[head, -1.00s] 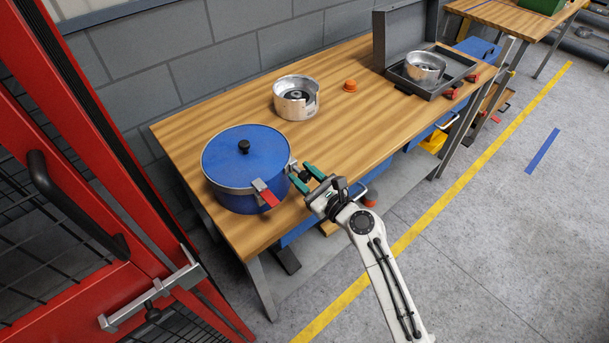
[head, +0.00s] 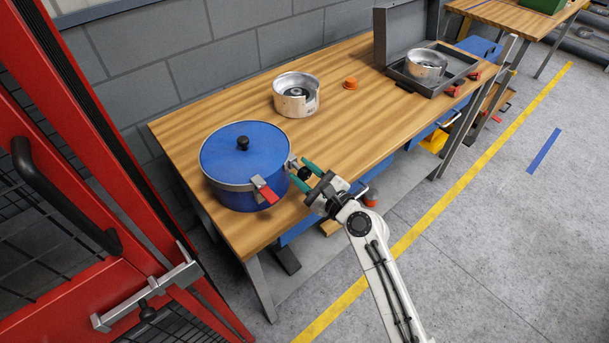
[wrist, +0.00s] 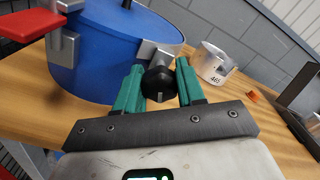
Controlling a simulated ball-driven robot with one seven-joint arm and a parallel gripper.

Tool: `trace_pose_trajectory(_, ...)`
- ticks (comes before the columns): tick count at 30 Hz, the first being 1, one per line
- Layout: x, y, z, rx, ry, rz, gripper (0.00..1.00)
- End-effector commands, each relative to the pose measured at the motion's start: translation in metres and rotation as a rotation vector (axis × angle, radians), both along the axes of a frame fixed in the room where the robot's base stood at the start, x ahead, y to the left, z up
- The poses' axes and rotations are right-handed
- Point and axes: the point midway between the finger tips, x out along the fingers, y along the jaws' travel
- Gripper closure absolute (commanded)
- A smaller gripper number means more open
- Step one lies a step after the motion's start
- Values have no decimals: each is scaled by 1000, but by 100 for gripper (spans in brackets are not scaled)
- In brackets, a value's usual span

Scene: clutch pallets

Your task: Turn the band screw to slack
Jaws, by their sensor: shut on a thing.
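A blue round drum (head: 235,195) with a blue lid (head: 240,150) and a black lid knob (head: 243,143) stands at the left end of the bench. A metal band runs round it, with a red lever (head: 267,194) at the front. The band screw's black knob (wrist: 159,84) sticks out from a metal bracket (wrist: 158,53) on the drum's side. My gripper (head: 303,174) has its green fingers shut on this knob, one on each side in the wrist view. The screw's thread is hidden behind the knob.
The wooden bench (head: 370,125) holds a metal housing (head: 296,95), an orange cap (head: 350,84) and a grey tray (head: 468,66) with a second housing (head: 426,66). A red mesh door (head: 90,230) stands close on the left. Bench between drum and tray is mostly clear.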

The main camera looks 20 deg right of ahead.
Motion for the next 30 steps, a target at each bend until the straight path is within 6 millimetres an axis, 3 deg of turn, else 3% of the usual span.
trace_pose_trajectory(30,-1,3,-6,-918,-301,4,92)
